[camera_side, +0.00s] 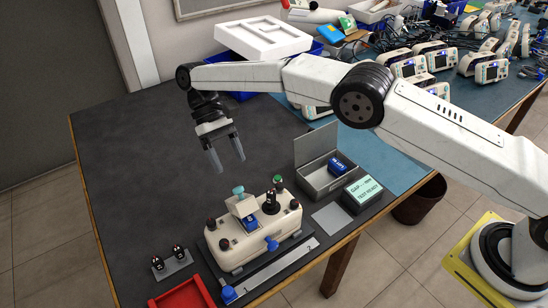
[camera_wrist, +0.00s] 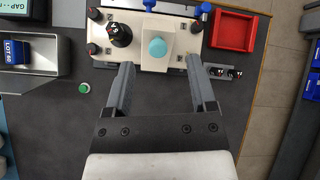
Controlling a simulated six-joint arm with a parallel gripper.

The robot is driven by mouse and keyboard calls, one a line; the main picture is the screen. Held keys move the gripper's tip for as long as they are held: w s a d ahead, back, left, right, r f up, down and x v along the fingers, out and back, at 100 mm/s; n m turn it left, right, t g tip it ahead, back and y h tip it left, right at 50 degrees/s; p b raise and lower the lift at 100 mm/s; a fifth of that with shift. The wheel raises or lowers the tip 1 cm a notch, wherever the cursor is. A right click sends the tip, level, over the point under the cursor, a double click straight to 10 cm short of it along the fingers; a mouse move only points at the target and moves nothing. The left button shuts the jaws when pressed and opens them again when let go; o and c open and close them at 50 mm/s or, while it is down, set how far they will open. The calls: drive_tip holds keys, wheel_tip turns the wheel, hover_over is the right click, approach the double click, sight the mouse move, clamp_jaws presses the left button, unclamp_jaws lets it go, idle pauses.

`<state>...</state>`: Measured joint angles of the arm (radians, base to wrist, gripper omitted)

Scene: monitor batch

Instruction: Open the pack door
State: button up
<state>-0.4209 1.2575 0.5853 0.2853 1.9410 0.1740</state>
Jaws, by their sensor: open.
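A cream device (camera_side: 240,248) sits on the dark table, with a small raised cream block (camera_side: 243,207) near its middle, topped by a teal knob (camera_side: 238,189). A bit of blue shows below that block. I take this block for the pack door, but cannot tell for sure. The device also shows in the wrist view (camera_wrist: 182,63), where the round teal knob (camera_wrist: 157,48) lies just beyond the fingertips, between their lines. My gripper (camera_side: 228,163) is open and empty, above the table behind the device. It also shows in the wrist view (camera_wrist: 160,63).
A grey box (camera_side: 312,178) with a blue block and a green display (camera_side: 362,191) stand right of the device. A red tray (camera_side: 183,297), a small stand with two dark plugs (camera_side: 172,263) and a numbered rail (camera_side: 270,272) lie in front. The table's left side is clear.

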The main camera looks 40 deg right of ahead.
drive_tip(key=shift+r, duration=1.65)
drive_tip(key=shift+a, duration=0.15)
drive_tip(key=c, duration=0.9)
drive_tip(key=shift+s+a+f, duration=0.1)
drive_tip(key=shift+a+f, duration=0.05)
drive_tip(key=shift+a, duration=0.05)
clamp_jaws()
drive_tip(key=s+a+f+t+y, duration=0.2)
drive_tip(key=s+a+t+y, duration=0.3)
drive_tip(key=s+a+t, duration=0.3)
drive_tip(key=s+d+r+t, duration=0.1)
drive_tip(key=s+d+t, duration=0.3)
drive_tip(key=d+t, duration=0.1)
drive_tip(key=s+d+r+m+t+h, duration=0.1)
drive_tip(key=s+d+t, duration=0.3)
drive_tip(key=d, duration=0.4)
drive_tip(key=shift+d+r+m+t+h, duration=0.15)
drive_tip(key=shift+r+m+t+h, duration=0.15)
drive_tip(key=shift+r+t, duration=0.1)
